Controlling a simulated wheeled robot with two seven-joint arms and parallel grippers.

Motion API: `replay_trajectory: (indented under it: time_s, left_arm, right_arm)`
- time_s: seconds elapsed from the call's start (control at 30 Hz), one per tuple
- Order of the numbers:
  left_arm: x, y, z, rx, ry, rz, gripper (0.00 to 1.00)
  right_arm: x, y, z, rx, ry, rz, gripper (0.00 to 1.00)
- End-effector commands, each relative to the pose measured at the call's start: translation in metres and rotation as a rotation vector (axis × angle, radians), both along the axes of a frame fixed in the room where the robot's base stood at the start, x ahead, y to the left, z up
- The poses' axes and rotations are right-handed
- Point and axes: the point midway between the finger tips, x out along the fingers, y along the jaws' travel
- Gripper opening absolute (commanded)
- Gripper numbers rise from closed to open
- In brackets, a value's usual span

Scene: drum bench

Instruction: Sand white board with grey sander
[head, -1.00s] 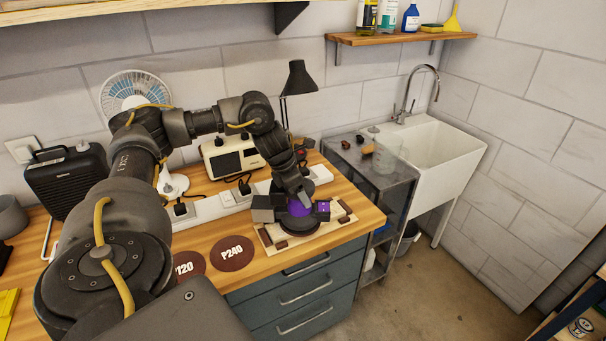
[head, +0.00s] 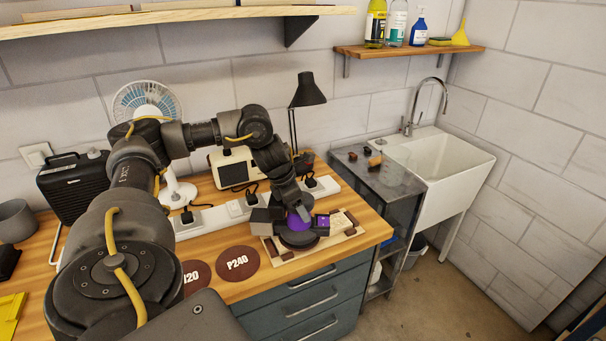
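A pale board (head: 346,234) with dark brown blocks at its corners lies on the wooden bench near its right end. A sander with a purple body (head: 297,221) and a dark grey round base sits over the middle of the board and hides much of it. My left gripper (head: 294,216) reaches down from above, with its dark fingers on either side of the purple body, and looks shut on it. Whether the base touches the board is hard to tell. My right gripper is out of view.
Two brown sanding discs, P240 (head: 237,263) and one partly hidden by my arm (head: 194,274), lie left of the board. A white power strip (head: 222,214) with plugs runs behind it. A black lamp (head: 308,90), fan (head: 146,103) and sink (head: 440,165) stand farther back.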

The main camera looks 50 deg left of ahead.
Motion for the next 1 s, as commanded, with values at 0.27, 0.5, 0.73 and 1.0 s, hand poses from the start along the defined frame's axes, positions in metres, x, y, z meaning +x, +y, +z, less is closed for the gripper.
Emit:
replay_trajectory:
  time_s: [0.27,0.5,0.73,1.0]
  left_arm:
    - [-0.01,0.004,0.0,0.002,0.003,0.0,0.32]
    - [-0.018,0.006,0.001,0.002,0.001,0.0,0.32]
    - [-0.024,0.008,0.002,0.002,-0.001,0.001,0.32]
    - [-0.027,0.009,0.004,0.001,-0.004,0.0,0.32]
  right_arm:
    - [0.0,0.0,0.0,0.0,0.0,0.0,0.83]
    - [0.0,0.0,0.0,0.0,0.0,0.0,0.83]
    - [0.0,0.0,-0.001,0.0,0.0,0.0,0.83]
    - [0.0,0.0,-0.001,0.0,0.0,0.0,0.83]
